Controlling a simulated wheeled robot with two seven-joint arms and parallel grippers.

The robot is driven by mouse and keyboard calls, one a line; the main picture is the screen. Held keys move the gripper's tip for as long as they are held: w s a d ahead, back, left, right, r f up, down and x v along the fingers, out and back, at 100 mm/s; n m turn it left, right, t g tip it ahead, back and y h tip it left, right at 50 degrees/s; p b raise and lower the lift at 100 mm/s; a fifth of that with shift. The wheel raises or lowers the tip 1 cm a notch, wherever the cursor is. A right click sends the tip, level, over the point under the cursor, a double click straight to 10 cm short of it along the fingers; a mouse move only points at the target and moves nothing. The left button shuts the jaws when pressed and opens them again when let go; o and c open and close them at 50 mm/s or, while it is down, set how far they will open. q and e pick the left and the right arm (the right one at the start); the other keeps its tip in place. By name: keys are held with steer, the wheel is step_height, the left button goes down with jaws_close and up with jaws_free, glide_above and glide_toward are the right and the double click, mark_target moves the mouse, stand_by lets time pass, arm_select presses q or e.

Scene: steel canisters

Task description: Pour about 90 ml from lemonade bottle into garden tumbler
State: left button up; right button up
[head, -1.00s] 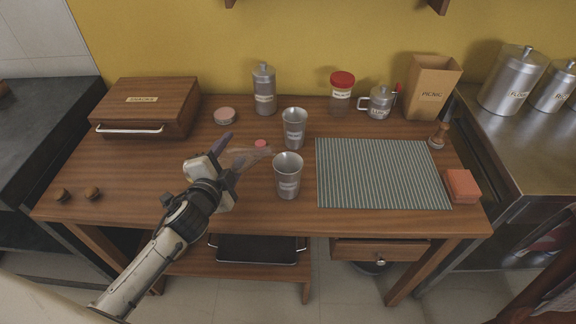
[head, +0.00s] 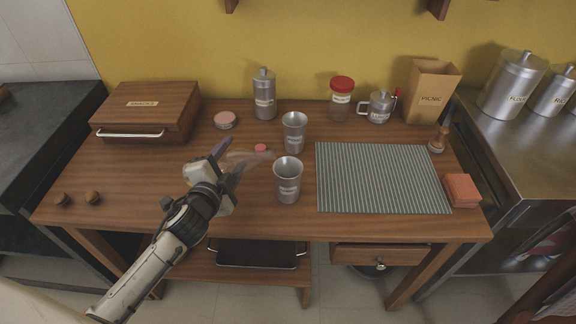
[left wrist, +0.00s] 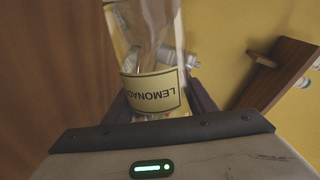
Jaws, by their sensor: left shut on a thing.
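My left gripper (head: 228,160) is shut on the lemonade bottle (head: 250,157), a clear bottle tipped well over, its far end pointing right toward the tumblers. In the left wrist view its cream label (left wrist: 154,94) reads LEMONADE upside down. Two steel tumblers stand upright: a front tumbler (head: 288,182) just right of the bottle's end, and a back tumbler (head: 294,134) behind it. Both carry labels too small to read, so I cannot tell which is the garden tumbler. No liquid stream is visible, and the insides are not clear. My right gripper is out of view.
A steel canister (head: 264,95), pink tin (head: 225,120), red-lidded jar (head: 341,101), steel pot (head: 379,107) and picnic bag (head: 431,94) stand behind. A snacks box (head: 145,112) sits left, a striped mat (head: 382,178) right. The front-left tabletop is mostly clear.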

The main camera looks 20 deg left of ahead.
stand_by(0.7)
arm_select(q)
steer(key=shift+d+f+b, duration=0.1)
steer(key=shift+f+b, duration=0.2)
steer(key=shift+b, duration=0.05)
steer(key=d+r+n+t+h, duration=0.1)
steer(key=n, duration=0.3)
steer(key=d+r+n+t+h+p, duration=0.1)
steer(key=d+n, duration=0.1)
steer(key=n, duration=0.1)
steer(key=w+d+r+n+t, duration=0.1)
steer(key=n, duration=0.3)
steer(key=shift+w+d+r+n+h, duration=0.1)
steer(key=shift+d+r+n+h, duration=0.1)
steer(key=shift+r+n+h, duration=0.15)
stand_by(2.1)
